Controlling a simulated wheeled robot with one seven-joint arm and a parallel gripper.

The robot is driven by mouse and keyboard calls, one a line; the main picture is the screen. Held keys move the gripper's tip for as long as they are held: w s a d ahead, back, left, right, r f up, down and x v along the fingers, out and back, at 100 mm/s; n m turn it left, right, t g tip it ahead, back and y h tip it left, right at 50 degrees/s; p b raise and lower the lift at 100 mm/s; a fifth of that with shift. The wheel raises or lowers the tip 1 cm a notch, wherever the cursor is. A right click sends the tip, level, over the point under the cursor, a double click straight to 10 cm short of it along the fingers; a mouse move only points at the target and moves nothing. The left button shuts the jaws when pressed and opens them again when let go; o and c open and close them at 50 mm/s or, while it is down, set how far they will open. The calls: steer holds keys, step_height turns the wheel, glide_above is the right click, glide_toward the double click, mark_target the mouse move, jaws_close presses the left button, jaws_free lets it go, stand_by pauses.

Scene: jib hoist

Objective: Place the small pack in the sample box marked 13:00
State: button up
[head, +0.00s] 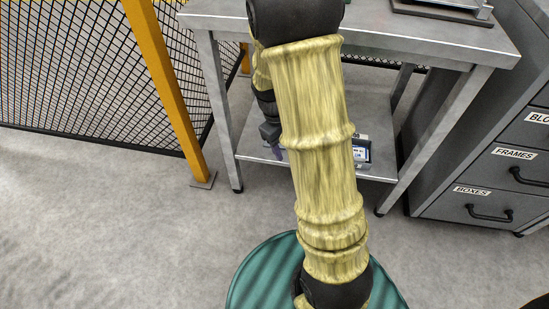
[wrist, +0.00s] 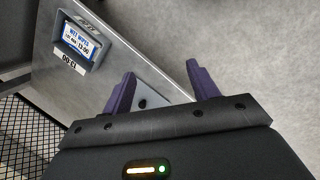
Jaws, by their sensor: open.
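A small blue-and-white pack (wrist: 76,41) with a wet wipes label reading 13:00 lies inside a grey sample box (wrist: 97,52). The box's front label (wrist: 69,66) appears upside down and reads 13:00. The box stands on the lower metal shelf. In the head view the pack (head: 357,153) and box (head: 366,138) are partly hidden behind my arm. My gripper (wrist: 157,84) is open, with purple fingers spread and nothing between them. It is apart from the box, over the shelf near its edge. In the head view my gripper (head: 277,151) shows left of the box.
The metal table (head: 400,38) has a lower shelf (head: 262,148) and legs on both sides. A grey drawer cabinet (head: 480,180) stands at right. A yellow post (head: 165,80) and mesh fence (head: 90,75) are at left. The floor in front is clear.

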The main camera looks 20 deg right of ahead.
steer(key=s+a+r+m+t+y, duration=0.2)
steer(key=s+a+r+m+t, duration=0.2)
steer(key=s+a+r, duration=0.2)
steer(key=shift+s+a+r, duration=0.4)
steer(key=shift+s+a, duration=0.15)
steer(key=shift+s, duration=0.5)
